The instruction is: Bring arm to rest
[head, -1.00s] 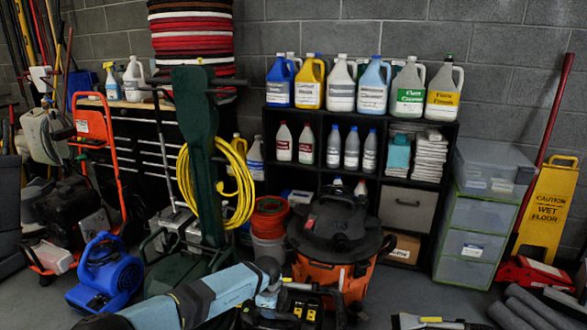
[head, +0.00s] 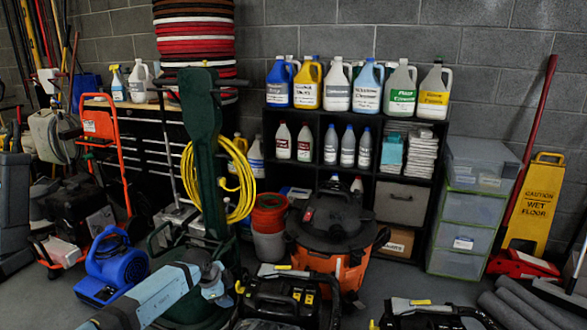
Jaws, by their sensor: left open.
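My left arm comes in from the lower left. My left gripper (head: 288,298), black with yellow tabs, is at the bottom middle. It is open, with nothing seen between its fingers, and appears in front of the orange and black vacuum (head: 335,235). My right gripper (head: 430,314), also black with yellow tabs, is at the bottom edge right of the middle. It is partly cut off, so its opening cannot be made out. The buffer pads (head: 193,42), red, black and white, stand in a tall stack at the back left, away from both grippers.
A green floor machine (head: 206,135) with a yellow cord stands behind my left arm. A blue blower (head: 112,268) is at its left. A black shelf (head: 268,150) holds bottles. Clear drawers (head: 470,215), a yellow wet floor sign (head: 535,203) and grey rolls (head: 510,308) are at the right.

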